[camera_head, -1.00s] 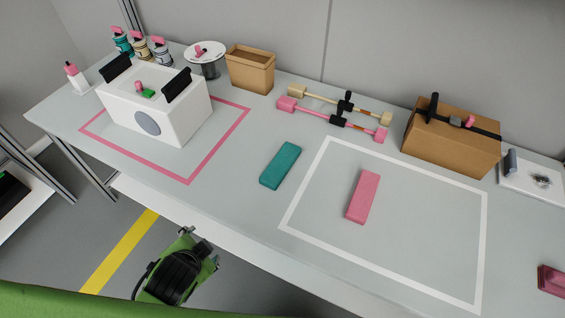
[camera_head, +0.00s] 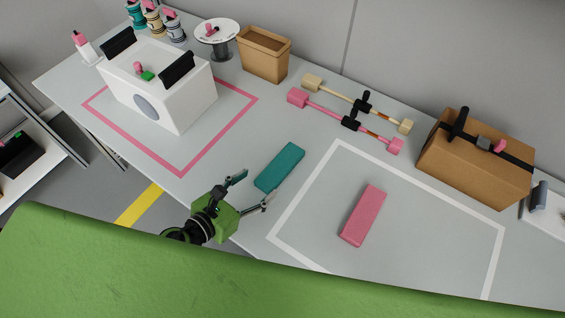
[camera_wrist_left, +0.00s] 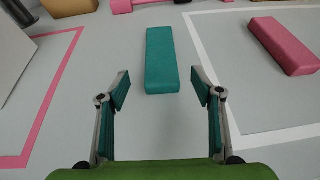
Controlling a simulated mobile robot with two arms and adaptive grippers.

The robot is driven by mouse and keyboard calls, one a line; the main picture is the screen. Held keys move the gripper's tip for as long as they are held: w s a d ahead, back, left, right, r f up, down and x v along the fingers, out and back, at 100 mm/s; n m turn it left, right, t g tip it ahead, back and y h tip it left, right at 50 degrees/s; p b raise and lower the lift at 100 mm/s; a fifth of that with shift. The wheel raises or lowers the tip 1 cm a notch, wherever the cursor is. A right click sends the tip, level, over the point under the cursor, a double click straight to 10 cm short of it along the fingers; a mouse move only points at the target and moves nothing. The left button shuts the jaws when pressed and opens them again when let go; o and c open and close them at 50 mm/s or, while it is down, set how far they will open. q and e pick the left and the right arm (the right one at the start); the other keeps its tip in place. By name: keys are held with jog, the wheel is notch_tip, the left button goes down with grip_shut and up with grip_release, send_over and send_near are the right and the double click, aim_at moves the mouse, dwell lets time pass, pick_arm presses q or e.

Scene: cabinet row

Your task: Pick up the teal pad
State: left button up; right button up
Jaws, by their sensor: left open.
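The teal pad (camera_head: 280,167) is a flat, long block lying on the grey table, just outside the left side of the white outline. In the left wrist view the teal pad (camera_wrist_left: 162,58) lies ahead, lined up roughly between the fingers and beyond their tips. My left gripper (camera_head: 255,190) is open and empty, at the table's front edge, with its fingers pointing toward the near end of the pad. It shows in the left wrist view (camera_wrist_left: 162,92) with both fingers spread. My right gripper is not in view.
A pink pad (camera_head: 362,215) lies inside the white outline (camera_head: 312,178). A white box (camera_head: 165,95) stands in the pink outline (camera_head: 217,135). Behind are a brown bin (camera_head: 265,58), pink and cream bars (camera_head: 325,105) and a strapped carton (camera_head: 470,165). The table around the teal pad is clear.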

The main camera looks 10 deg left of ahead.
aim_at(279, 167)
pick_arm(q)
jog(key=x, duration=0.5)
jog(key=shift+w+d+f, duration=0.1)
jog(key=shift+w+d, duration=0.1)
jog(key=shift+w, duration=0.15)
jog(key=shift+w+d+p, duration=0.2)
jog(key=shift+w+p, duration=0.2)
jog(key=shift+p, duration=0.05)
jog(key=x, duration=0.3)
jog(key=shift+w+d+p, duration=0.15)
jog(key=shift+w+p, duration=0.1)
jog(key=shift+p, duration=0.1)
jog(key=shift+w+d+f, duration=0.2)
jog(key=shift+w, duration=0.25)
jog(key=c, duration=1)
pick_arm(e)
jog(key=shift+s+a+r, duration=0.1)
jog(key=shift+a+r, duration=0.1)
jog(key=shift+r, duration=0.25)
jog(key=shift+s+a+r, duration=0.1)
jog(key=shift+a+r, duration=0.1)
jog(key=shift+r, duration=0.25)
